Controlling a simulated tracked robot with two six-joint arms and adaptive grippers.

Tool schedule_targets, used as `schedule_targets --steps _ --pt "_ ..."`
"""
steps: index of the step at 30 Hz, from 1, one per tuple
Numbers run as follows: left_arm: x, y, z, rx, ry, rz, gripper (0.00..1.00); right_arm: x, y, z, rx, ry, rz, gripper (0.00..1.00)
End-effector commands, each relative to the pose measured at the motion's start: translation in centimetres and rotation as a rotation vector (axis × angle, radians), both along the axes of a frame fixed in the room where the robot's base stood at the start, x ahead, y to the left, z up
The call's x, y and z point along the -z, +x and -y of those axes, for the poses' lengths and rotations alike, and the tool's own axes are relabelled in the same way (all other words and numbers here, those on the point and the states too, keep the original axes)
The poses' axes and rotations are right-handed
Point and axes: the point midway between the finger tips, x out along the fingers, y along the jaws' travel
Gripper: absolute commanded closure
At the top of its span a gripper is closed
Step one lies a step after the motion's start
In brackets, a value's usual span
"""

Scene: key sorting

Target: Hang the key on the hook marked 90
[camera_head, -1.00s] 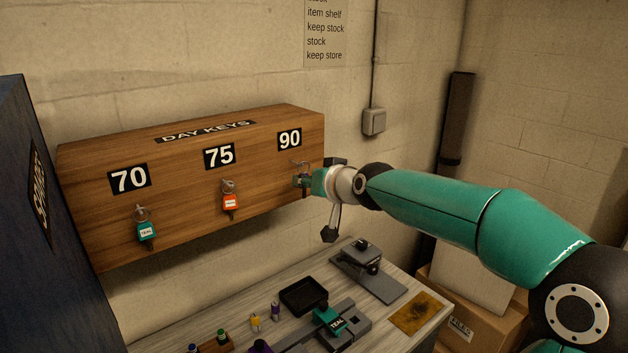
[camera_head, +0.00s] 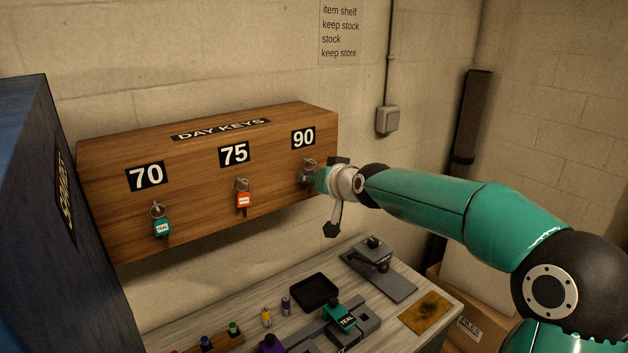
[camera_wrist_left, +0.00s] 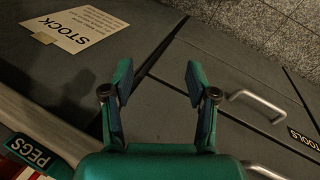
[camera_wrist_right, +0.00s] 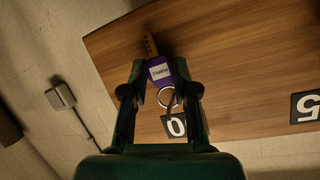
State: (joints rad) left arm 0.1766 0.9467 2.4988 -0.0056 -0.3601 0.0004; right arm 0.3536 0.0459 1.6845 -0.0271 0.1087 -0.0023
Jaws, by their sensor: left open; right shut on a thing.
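The wooden DAY KEYS board (camera_head: 205,185) hangs on the wall with hooks under 70, 75 and the 90 label (camera_head: 303,138). My right gripper (camera_head: 310,177) is just below the 90 label, at its hook. In the right wrist view it (camera_wrist_right: 161,74) is shut on a key with a purple tag (camera_wrist_right: 159,71). The tag's writing is too small to read surely. Its metal ring (camera_wrist_right: 167,96) is close to the 90 hook; I cannot tell whether it is around it. My left gripper (camera_wrist_left: 157,82) is open and empty, seen only in the left wrist view.
A teal-tagged key (camera_head: 162,226) hangs under 70 and an orange-tagged key (camera_head: 243,199) under 75. The workbench below holds a black tray (camera_head: 314,291), a teal block (camera_head: 338,314) and a grey device (camera_head: 374,262). A dark blue cabinet (camera_head: 70,190) stands at left.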

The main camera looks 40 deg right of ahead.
Motion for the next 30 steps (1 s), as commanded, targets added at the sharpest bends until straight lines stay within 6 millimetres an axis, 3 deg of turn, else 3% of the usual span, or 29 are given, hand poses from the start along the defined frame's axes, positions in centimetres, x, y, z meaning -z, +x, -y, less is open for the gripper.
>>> schedule_targets --steps 8,9,14,25,30 --pt "0.0 0.0 0.0 0.0 0.0 0.0 0.42 0.0 -0.1 0.0 0.002 0.0 0.001 0.93" --pt "0.0 0.0 0.0 0.0 0.0 0.0 0.42 0.0 -0.1 0.1 0.002 0.0 0.0 0.66" --pt "0.0 0.0 0.0 0.0 0.0 0.0 0.42 0.0 -0.1 0.0 0.002 0.0 0.001 0.42" --pt "-0.1 0.0 0.0 0.0 0.0 0.0 0.42 -0.2 -0.4 0.0 0.002 0.0 0.001 0.42" --pt "-0.1 0.0 0.0 0.0 0.0 0.0 0.42 -0.9 -2.1 -0.4 0.002 0.0 0.003 0.42"
